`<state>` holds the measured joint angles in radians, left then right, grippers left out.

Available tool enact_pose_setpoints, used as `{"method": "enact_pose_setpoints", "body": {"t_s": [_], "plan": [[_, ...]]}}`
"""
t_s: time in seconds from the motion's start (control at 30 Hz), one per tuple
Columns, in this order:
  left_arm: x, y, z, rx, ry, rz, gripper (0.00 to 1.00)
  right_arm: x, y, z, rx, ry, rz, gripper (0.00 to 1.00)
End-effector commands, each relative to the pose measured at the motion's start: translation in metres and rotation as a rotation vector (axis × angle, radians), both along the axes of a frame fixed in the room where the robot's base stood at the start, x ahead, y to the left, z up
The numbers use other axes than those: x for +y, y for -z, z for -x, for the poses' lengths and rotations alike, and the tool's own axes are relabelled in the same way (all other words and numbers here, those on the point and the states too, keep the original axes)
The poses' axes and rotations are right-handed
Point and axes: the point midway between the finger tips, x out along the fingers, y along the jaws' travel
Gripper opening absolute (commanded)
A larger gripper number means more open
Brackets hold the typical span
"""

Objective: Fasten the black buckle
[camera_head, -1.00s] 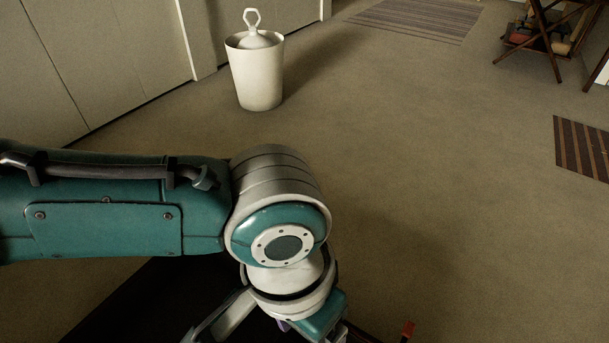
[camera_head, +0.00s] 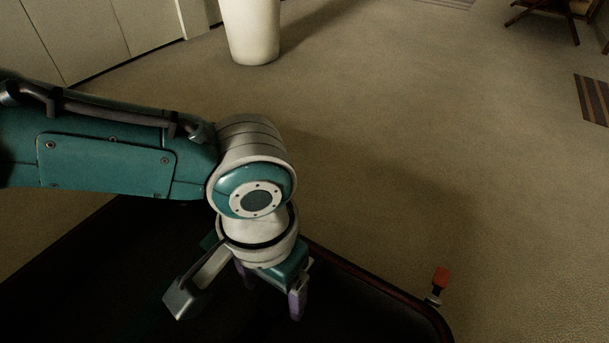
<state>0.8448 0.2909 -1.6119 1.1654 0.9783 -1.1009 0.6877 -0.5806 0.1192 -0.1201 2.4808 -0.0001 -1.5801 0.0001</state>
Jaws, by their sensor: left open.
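A dark open suitcase (camera_head: 378,284) fills the bottom of the head view, with a reddish-brown rim. A small red-tipped piece with a pale metal part (camera_head: 439,283) stands at its right rim; I cannot tell exactly what it is. I cannot make out a black buckle against the dark interior. My left gripper (camera_head: 272,289) points down over the suitcase, left of the red-tipped piece and apart from it. Its purple fingers are open, and nothing shows between them. My left arm hides part of the suitcase. My right gripper is out of view.
A white bin (camera_head: 251,32) stands on the carpet at the top, cut off by the frame. Pale cabinet doors (camera_head: 95,40) line the upper left. A striped mat (camera_head: 594,98) lies at the right edge. The carpet between is clear.

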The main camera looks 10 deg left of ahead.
Motion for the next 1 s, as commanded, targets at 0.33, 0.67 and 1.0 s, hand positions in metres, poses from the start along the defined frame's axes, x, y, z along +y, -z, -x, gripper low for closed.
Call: {"method": "enact_pose_setpoints", "body": {"t_s": [0.33, 0.67, 1.0], "plan": [[-0.0007, 0.0165, -0.0005, 0.000, -0.001, 0.002, 0.78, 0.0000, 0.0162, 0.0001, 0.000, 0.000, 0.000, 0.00], [-0.0006, 0.0161, -0.0002, -0.001, 0.000, 0.001, 0.57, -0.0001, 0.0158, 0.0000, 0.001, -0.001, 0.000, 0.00], [-0.0006, 0.0162, -0.0001, -0.001, 0.000, 0.001, 0.19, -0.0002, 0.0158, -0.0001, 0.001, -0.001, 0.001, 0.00]]}}
